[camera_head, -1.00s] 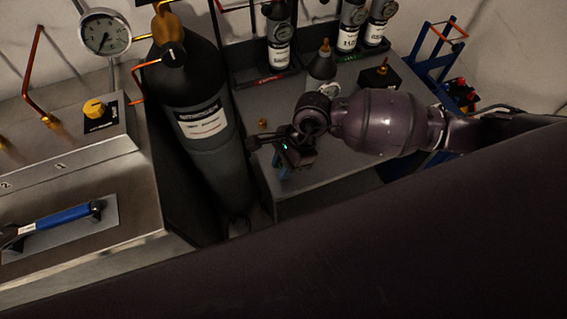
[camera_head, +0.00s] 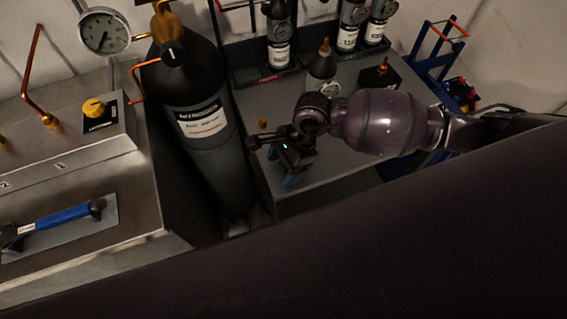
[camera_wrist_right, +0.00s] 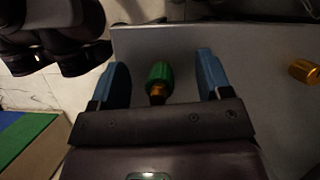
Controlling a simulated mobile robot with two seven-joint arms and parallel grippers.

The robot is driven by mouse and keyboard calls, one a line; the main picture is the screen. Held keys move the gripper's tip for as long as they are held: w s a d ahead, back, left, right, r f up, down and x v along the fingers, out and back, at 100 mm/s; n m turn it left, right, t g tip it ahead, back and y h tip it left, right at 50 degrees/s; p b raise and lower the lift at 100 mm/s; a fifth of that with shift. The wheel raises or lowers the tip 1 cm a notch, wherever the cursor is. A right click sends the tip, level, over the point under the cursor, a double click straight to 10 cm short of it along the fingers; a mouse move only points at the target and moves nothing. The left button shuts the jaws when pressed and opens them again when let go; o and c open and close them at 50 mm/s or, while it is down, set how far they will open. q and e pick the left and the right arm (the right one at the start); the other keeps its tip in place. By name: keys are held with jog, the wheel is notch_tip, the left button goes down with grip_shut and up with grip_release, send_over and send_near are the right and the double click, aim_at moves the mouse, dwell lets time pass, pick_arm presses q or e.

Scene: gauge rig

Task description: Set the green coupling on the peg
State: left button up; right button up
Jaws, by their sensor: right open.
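The green coupling (camera_wrist_right: 160,74) shows in the right wrist view between the two blue fingers of my right gripper (camera_wrist_right: 164,68). Clear gaps show on both sides of it. A brass piece (camera_wrist_right: 157,92) shows at its near end; I cannot tell whether it is part of the coupling. In the head view my right gripper (camera_head: 291,178) is low over the front of the grey table, and it hides the coupling there. A small brass stub (camera_head: 263,122) is on the table beyond the gripper; a brass piece (camera_wrist_right: 304,70) is at the right of the wrist view. I cannot tell which is the peg.
A large black gas cylinder (camera_head: 205,150) stands left of the grey table (camera_head: 330,170). Smaller bottles (camera_head: 279,45) stand in racks at the back. A steel bench (camera_head: 120,190) with a gauge (camera_head: 104,32) and a blue-handled tool (camera_head: 55,222) is at the left.

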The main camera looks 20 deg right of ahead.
dwell(0.3)
pick_arm(q)
jog(key=shift+w+d+r, duration=0.1)
jog(key=shift+w+r, duration=0.2)
jog(key=shift+r, duration=0.25)
jog(key=shift+w+r, duration=0.3)
jog(key=shift+r, duration=0.2)
pick_arm(e)
jog(key=v, duration=0.3)
jog(key=shift+d+r, duration=0.1)
jog(key=shift+r, duration=0.1)
pick_arm(q)
jog(key=shift+s+f+p, duration=0.25)
jog(key=shift+s+p, duration=0.05)
jog(key=shift+p, duration=0.2)
pick_arm(e)
jog(key=v, duration=0.7)
jog(key=shift+r, duration=0.15)
